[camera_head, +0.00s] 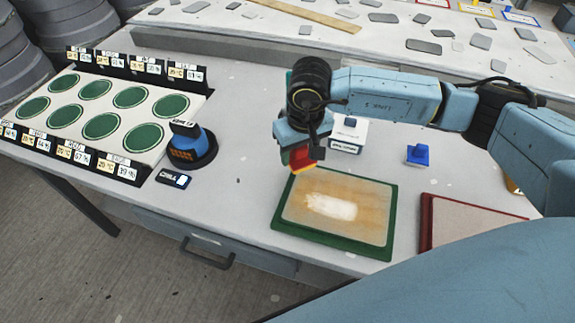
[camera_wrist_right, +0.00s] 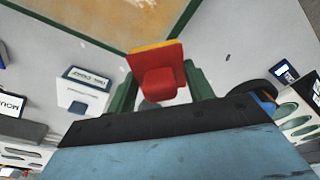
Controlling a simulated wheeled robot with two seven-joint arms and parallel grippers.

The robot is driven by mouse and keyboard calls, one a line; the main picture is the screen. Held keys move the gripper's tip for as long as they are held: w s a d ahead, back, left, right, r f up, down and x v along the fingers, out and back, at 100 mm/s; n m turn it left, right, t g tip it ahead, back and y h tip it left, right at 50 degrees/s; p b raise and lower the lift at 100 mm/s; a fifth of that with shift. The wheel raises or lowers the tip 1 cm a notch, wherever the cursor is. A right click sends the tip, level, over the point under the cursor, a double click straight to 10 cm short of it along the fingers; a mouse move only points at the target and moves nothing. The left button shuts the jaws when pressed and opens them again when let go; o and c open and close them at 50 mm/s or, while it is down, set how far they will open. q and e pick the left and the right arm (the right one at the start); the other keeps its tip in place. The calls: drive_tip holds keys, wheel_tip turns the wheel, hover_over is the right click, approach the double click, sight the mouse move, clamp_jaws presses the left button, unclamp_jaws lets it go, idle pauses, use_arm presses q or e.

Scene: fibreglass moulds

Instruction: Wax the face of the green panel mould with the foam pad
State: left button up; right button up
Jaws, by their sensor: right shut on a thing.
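The green panel mould (camera_head: 372,222) lies on the grey bench, with a tan face inside a green border and a whitish patch near the middle of that face. Its edge shows at the top of the right wrist view (camera_wrist_right: 188,14). My right gripper (camera_head: 299,146) is shut on the foam pad (camera_head: 303,159), a red block with a yellow layer. The pad also shows between the fingers in the right wrist view (camera_wrist_right: 162,75). It is by the mould's back left corner and looks raised; the exact gap is unclear. My left gripper is not in view.
A white labelled box (camera_head: 349,136) and a blue block (camera_head: 417,155) stand behind the mould. A red-edged panel (camera_head: 470,222) lies to its right. A blue-and-black device (camera_head: 190,147) and a board with green discs (camera_head: 88,120) are left.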

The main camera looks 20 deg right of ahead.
drive_tip(key=shift+r+p, duration=0.5)
drive_tip(key=shift+r, duration=0.8)
